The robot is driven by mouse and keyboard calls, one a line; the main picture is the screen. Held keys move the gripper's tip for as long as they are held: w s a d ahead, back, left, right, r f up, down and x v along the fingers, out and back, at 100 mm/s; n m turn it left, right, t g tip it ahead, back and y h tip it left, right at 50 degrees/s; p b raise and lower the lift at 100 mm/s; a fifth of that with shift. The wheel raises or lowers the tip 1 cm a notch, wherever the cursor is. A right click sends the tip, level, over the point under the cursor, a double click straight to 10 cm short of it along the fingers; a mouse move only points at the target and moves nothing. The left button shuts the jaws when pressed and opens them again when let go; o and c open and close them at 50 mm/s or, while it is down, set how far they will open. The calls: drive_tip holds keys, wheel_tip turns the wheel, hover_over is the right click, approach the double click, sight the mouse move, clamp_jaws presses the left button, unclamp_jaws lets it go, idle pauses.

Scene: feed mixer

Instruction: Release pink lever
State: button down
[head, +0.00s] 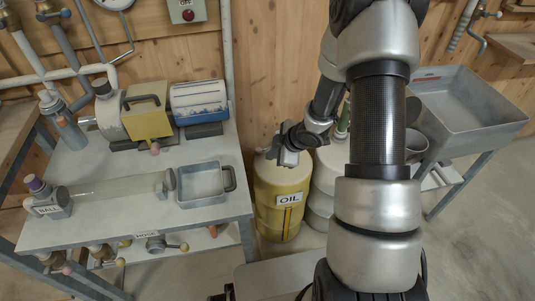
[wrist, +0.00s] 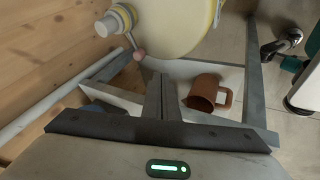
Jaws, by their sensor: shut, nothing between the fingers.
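In the wrist view, a small pink knob (wrist: 138,55) sits at the end of a short stem, beside a pale yellow rounded container (wrist: 185,25). It lies beyond my gripper (wrist: 161,97), whose two fingers are together with nothing between them. No contact with the knob shows. In the head view, my gripper (head: 289,157) hangs above the yellow OIL drum (head: 281,207). A pinkish knob (head: 155,148) shows below the yellow box on the bench, and another pinkish knob (head: 67,270) shows below the bench front. I cannot tell which of these is the wrist-view knob.
The bench (head: 215,219) at left carries a grey tray (head: 205,186) and a clear tube (head: 118,188). A large metal trough (head: 465,105) stands at right. In the wrist view, a brown mug (wrist: 203,92) lies near the gripper. Open floor shows at right.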

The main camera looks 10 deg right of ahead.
sight(265, 149)
drive_tip(key=b+x, duration=0.2)
drive_tip(key=x, duration=0.7)
drive_tip(key=shift+s+f, duration=0.1)
drive_tip(key=shift+f, duration=0.05)
drive_tip(key=w, duration=0.2)
drive_tip(key=shift+w+d, duration=0.25)
drive_tip(key=shift+w+d+f, duration=0.1)
drive_tip(key=shift+w+f, duration=0.15)
drive_tip(key=shift+w, duration=0.5)
drive_tip(key=shift+w, duration=0.1)
